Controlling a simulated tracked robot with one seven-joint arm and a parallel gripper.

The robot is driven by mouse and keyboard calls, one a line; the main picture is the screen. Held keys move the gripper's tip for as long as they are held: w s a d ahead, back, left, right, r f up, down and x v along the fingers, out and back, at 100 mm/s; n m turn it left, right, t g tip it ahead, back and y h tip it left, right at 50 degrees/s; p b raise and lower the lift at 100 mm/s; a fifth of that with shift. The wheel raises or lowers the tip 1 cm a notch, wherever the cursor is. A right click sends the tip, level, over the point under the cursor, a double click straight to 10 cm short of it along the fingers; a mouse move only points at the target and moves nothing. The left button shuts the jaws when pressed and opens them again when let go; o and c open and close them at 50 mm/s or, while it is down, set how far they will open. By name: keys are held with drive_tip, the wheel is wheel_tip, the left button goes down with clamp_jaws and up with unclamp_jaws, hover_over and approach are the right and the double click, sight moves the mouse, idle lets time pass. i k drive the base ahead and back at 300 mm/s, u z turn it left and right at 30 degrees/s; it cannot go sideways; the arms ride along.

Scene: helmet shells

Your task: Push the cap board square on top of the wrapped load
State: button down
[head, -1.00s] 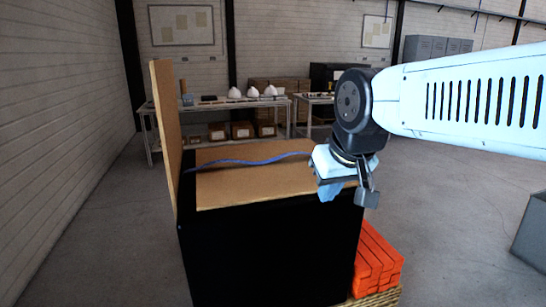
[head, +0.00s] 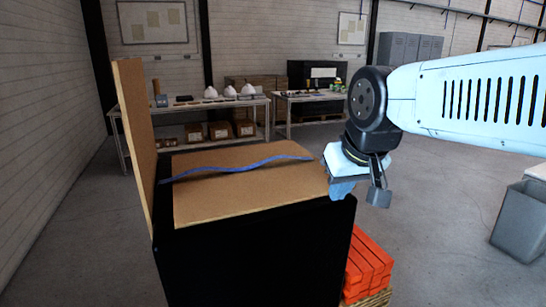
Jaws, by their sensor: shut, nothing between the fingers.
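The cap board (head: 245,195), a flat brown sheet, lies on top of the black wrapped load (head: 260,260). A wavy blue strap (head: 240,167) runs across the board. The board does not cover the whole top: black strips show along its left side and at the front right corner. My gripper (head: 344,188) is shut and empty, pointing down at the board's right edge. I cannot tell whether it touches the board. It hides part of the right edge and the load's far right side.
A tall brown panel (head: 134,140) stands upright along the load's left side. Orange bars (head: 367,268) are stacked on a pallet at right. A grey bin (head: 520,222) stands further right. Tables with white helmet shells (head: 229,91) are behind, with open floor between.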

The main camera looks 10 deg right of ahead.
sight(204, 196)
drive_tip(key=z, duration=0.2)
drive_tip(key=i, duration=0.85)
drive_tip(key=u, duration=0.45)
